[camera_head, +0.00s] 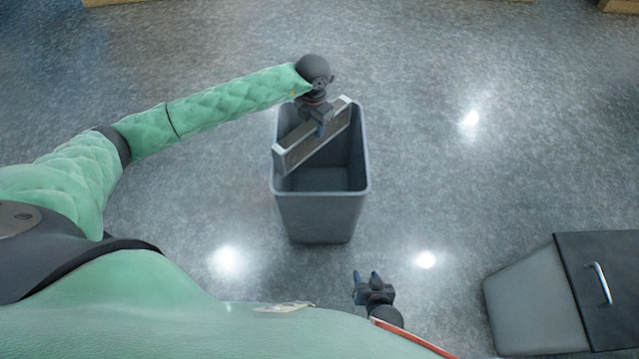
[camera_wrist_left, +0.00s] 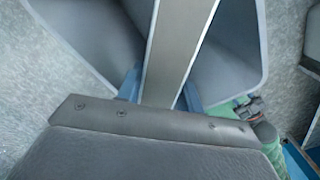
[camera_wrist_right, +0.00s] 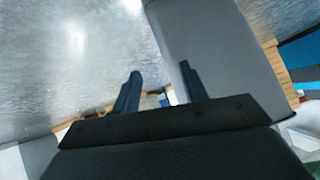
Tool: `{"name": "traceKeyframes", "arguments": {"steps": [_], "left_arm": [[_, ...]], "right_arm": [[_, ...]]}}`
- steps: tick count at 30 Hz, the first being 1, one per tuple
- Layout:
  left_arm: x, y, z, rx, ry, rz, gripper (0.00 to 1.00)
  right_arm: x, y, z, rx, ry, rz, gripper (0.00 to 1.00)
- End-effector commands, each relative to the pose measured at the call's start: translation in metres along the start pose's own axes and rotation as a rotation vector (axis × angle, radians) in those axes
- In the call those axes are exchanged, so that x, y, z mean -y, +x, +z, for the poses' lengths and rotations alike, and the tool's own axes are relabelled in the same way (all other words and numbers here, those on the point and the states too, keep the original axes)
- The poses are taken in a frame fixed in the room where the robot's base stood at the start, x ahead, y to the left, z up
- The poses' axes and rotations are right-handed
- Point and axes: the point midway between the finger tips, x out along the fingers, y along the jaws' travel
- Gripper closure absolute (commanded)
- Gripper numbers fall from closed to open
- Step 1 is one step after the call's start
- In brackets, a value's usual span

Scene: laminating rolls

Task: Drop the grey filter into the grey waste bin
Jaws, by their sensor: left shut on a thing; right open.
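The grey filter (camera_head: 312,139) is a long flat piece with a pale frame, held tilted over the grey waste bin (camera_head: 321,218). My left gripper (camera_head: 321,127) is shut on the filter near its middle, above the bin's mouth. The left wrist view shows the filter (camera_wrist_left: 178,50) between the blue fingers (camera_wrist_left: 160,90), with the bin's inner walls (camera_wrist_left: 232,50) on both sides. Whether the filter touches the rim, I cannot tell. My right gripper (camera_head: 367,277) is open and empty, nearer to me than the bin; its fingers (camera_wrist_right: 158,92) stand apart in the right wrist view.
A grey cabinet (camera_head: 604,284) with a dark front and a metal handle stands at the lower right. The grey floor (camera_head: 480,180) around the bin is clear. Wooden-looking edges (camera_head: 620,5) show at the top of the head view.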

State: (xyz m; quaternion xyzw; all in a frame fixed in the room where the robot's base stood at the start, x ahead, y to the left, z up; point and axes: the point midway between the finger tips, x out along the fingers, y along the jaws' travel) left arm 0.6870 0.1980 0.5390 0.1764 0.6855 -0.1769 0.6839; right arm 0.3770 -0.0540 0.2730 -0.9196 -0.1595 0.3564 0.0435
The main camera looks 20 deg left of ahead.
Motion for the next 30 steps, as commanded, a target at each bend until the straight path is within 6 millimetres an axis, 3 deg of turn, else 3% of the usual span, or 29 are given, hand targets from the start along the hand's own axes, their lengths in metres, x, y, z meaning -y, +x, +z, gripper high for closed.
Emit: {"name": "traceKeyframes", "arguments": {"steps": [17, 24, 30], "left_arm": [[0.000, 0.010, 0.001, 0.002, 0.000, 0.000, 1.00], [0.000, 0.015, 0.001, 0.002, 0.000, 0.000, 1.00], [0.000, 0.018, 0.001, 0.002, 0.000, 0.000, 1.00]], "right_arm": [[0.004, -0.004, -0.060, -0.182, -0.023, -0.003, 0.56], [0.005, -0.007, -0.100, -0.283, -0.037, -0.006, 0.56], [0.008, -0.013, -0.122, -0.347, -0.044, -0.009, 0.56]]}}
